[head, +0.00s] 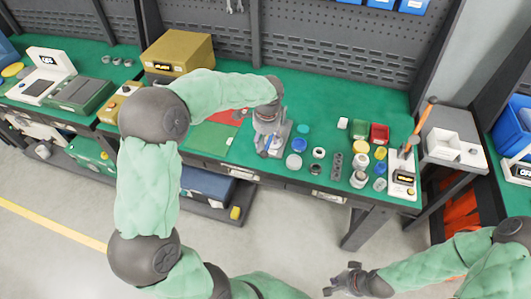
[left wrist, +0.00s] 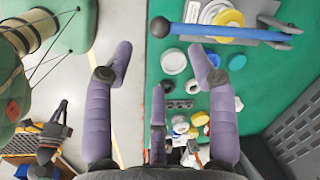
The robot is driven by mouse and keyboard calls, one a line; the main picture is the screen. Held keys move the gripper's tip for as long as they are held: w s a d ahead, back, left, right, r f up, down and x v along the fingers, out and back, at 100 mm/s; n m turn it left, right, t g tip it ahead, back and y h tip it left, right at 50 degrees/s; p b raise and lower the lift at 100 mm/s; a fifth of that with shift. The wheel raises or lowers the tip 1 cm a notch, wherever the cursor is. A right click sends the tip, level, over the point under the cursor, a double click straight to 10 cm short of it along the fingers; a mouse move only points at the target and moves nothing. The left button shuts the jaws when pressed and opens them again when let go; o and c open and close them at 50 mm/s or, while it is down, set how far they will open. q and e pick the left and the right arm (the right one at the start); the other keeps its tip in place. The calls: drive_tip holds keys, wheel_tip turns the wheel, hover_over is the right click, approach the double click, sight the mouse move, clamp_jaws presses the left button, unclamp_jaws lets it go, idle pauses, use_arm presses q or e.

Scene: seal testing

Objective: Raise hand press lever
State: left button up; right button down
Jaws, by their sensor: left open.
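The hand press shows in the left wrist view as a grey base plate (left wrist: 262,12) with a yellow and white round part (left wrist: 228,20) under its lever. The blue lever (left wrist: 225,31) lies across the top of that view, with its black knob (left wrist: 160,27) at the left end. My left gripper (left wrist: 160,65) is open and empty, with the knob just beyond the gap between its fingertips. I cannot tell the height between them. In the head view my left gripper (head: 264,143) hangs over the press and hides much of it. My right gripper (head: 343,279) is open and empty, low in front of the table.
Several caps and jars (head: 294,161) stand right of the press on the green table (head: 335,105). Green and red bins (head: 379,133) and a small device with a display (head: 402,178) are farther right. A yellow box (head: 178,53) stands at the back left.

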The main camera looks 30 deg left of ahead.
sight(264, 152)
use_arm(q)
drive_tip(key=f, duration=0.3)
drive_tip(key=a+f+b, duration=0.1)
drive_tip(key=f, duration=0.3)
drive_tip(key=w+f+b, duration=0.1)
drive_tip(key=f, duration=0.2)
drive_tip(key=shift+a+f, duration=0.15)
drive_tip(key=shift+f, duration=0.15)
clamp_jaws()
